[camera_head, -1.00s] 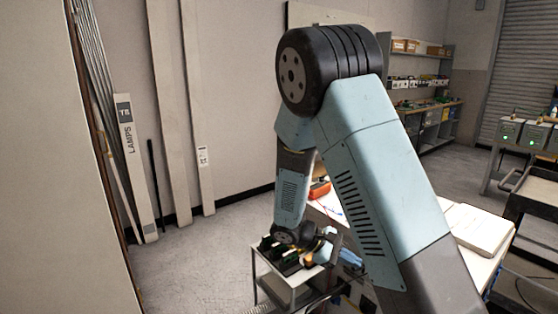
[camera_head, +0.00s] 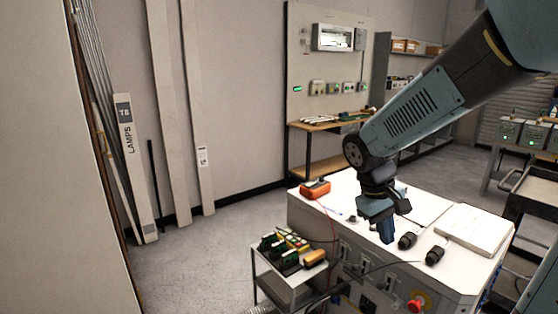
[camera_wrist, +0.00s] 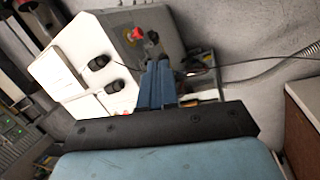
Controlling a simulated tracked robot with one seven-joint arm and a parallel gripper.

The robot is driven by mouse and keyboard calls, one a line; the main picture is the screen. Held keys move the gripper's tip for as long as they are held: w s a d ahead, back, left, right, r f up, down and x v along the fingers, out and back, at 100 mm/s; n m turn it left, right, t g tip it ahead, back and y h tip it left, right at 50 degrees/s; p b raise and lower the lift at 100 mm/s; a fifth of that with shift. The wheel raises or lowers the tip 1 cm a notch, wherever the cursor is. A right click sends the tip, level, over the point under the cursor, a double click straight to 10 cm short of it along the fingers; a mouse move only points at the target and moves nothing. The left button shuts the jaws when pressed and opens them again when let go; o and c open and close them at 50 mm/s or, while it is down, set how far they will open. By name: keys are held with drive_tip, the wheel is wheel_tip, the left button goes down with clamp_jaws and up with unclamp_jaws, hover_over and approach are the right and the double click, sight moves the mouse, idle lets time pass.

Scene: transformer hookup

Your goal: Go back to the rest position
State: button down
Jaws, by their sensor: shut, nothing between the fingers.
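My gripper (camera_head: 387,233) is above the front part of the white cabinet top (camera_head: 345,187) in the head view, pointing down. Its blue fingers are together with nothing between them; they also show in the wrist view (camera_wrist: 158,85). Two black connectors (camera_head: 407,240) and (camera_head: 434,255) stand on the cabinet top just right of the gripper, apart from it. The wrist view also shows these connectors (camera_wrist: 98,63).
An orange meter (camera_head: 315,188) with a red lead sits at the cabinet's back left. A small cart (camera_head: 262,272) holds green and yellow parts. A white book (camera_head: 473,230) lies at right. A red button (camera_head: 417,305) is on the cabinet front. Open floor lies left.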

drive_tip(key=s+r+m+t+y, duration=0.3)
drive_tip(key=s+r+m+t, duration=0.1)
drive_tip(key=s+r, duration=0.6)
drive_tip(key=shift+r+t, duration=0.35)
drive_tip(key=shift+t, duration=0.55)
drive_tip(key=shift+s+a, duration=0.1)
